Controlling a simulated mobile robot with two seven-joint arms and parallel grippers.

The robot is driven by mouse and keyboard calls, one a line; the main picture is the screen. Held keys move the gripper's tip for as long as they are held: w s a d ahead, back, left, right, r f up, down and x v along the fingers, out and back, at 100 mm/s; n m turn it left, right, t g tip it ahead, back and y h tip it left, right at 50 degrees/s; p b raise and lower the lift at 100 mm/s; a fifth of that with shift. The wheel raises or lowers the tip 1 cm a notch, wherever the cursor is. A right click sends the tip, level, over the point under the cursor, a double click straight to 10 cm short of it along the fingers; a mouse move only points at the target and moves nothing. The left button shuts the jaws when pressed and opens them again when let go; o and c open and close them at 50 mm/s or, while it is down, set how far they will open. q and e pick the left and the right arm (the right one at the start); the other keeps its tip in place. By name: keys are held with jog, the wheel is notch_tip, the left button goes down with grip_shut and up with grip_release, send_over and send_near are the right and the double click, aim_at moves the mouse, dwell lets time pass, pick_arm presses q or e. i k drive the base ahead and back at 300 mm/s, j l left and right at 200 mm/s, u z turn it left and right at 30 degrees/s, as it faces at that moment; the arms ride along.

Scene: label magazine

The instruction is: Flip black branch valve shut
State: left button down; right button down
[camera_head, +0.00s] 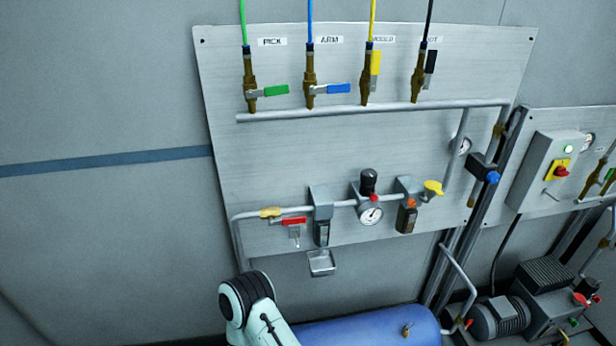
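The black branch valve (417,79) is the rightmost of the valves on the upper part of the grey wall panel (300,160). Its black handle (430,62) points up, roughly in line with the black hose above it. A yellow-handled valve (370,77) beside it also has its handle up. The blue-handled valve (310,80) and the green-handled valve (250,82) have their handles turned out sideways to the right. An arm link of mine shows at the bottom, well below the valves. Neither gripper is in view.
A grey pipe (330,113) runs under the valves. Lower on the panel are a red lever (293,221), a round gauge (370,212) and a yellow handle (433,187). A blue tank (370,332) and a compressor (500,316) stand below. The panel's middle is clear.

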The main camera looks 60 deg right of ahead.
aim_at(432, 55)
jog(key=z, duration=2.65)
jog(key=i+l+u, duration=0.3)
jog(key=j, duration=0.1)
